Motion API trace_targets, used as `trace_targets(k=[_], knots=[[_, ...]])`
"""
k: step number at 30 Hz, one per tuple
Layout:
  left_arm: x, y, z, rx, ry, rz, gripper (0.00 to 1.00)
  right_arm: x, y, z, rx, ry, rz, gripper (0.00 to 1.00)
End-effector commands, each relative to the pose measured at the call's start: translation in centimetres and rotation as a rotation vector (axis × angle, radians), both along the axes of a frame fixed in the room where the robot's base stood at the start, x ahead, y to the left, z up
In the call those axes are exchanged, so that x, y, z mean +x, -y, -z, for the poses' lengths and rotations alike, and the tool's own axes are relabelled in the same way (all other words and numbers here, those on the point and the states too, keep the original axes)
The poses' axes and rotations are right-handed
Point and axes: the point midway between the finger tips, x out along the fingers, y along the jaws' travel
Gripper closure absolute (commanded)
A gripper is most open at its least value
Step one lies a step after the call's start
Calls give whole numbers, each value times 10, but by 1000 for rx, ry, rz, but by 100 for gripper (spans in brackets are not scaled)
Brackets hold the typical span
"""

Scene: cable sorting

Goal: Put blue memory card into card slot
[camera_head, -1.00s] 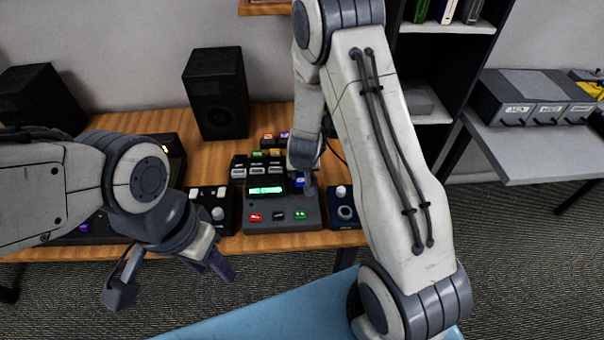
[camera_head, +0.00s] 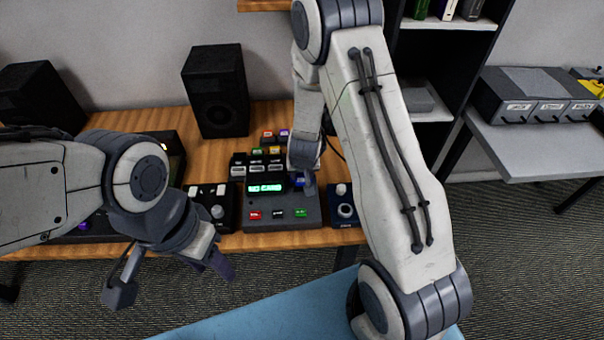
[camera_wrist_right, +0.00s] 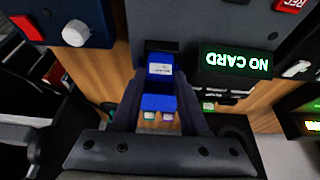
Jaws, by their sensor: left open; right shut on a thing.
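The blue memory card (camera_wrist_right: 160,70) has a pale label and is between the fingers of my right gripper (camera_wrist_right: 160,92), which is shut on it. In the head view the card shows as a small blue patch (camera_head: 299,181) beside my right gripper (camera_head: 308,182). The card's front end is at a dark recess (camera_wrist_right: 158,46) in the grey device (camera_head: 282,212); I cannot tell whether it is inside the slot. The device's green display (camera_wrist_right: 236,61) reads NO CARD. My left gripper (camera_head: 172,280) is open and empty, in front of the table.
Several coloured cards in holders (camera_head: 268,150) stand behind the device. A box with white buttons (camera_head: 209,207) is left of it and a blue knob box (camera_head: 345,206) right. Black speakers (camera_head: 216,92) stand at the back of the wooden table (camera_head: 165,118).

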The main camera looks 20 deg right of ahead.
Motion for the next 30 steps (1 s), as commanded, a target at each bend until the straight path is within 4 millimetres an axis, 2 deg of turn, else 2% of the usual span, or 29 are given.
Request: trace_targets(k=[30], knots=[[0, 0, 8, 0, 0, 0, 50, 0, 0, 11, 0, 0, 0, 100]])
